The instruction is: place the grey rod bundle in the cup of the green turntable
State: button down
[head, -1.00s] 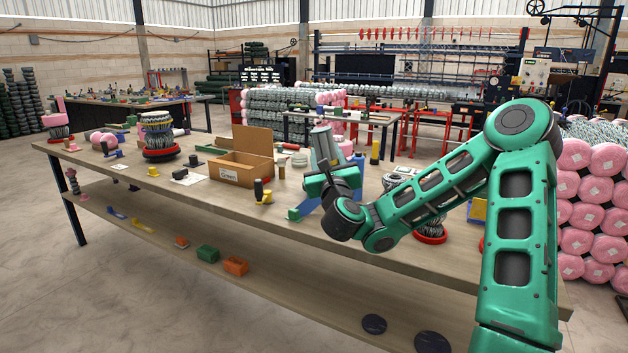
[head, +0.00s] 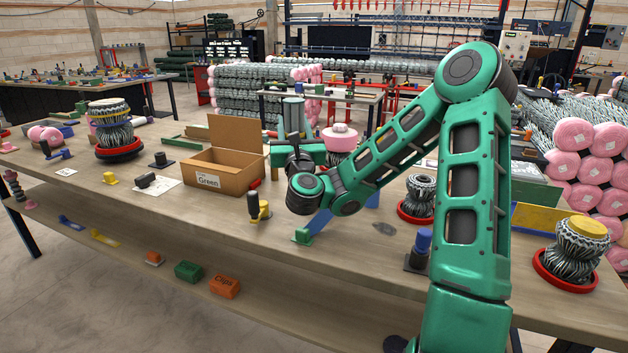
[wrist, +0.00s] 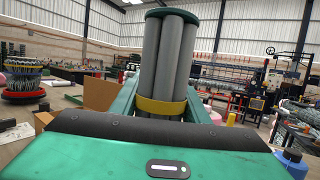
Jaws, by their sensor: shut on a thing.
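My gripper (head: 292,148) is shut on the grey rod bundle (head: 293,116) and holds it upright above the workbench. In the wrist view the bundle (wrist: 168,60) shows several grey rods, a dark green top cap and a yellow band, between the green fingers of my gripper (wrist: 160,103). The bundle's lower end is hidden behind my gripper. I cannot make out a green turntable or its cup in these frames. The turntables I see have red bases.
The workbench (head: 180,215) holds an open cardboard box labelled Green (head: 207,180) left of my gripper. A banded coil stack (head: 112,130) stands on a red base at left. Coils (head: 418,192) and (head: 575,250) stand on red bases at right. A black-handled yellow piece (head: 258,208) is near the front edge.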

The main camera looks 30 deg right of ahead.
jog(key=w+d+f, duration=0.2)
jog(key=d+f, duration=0.8)
jog(key=d, duration=0.1)
jog(key=shift+w+d+f, duration=0.2)
jog(key=shift+w+f, duration=0.1)
jog(key=shift+f, duration=0.05)
dwell(0.4)
jog(key=c, duration=1)
grip_release()
jog(key=shift+f, duration=0.15)
jog(key=v, duration=0.7)
jog(key=shift+s+a, duration=0.1)
jog(key=shift+s, duration=0.15)
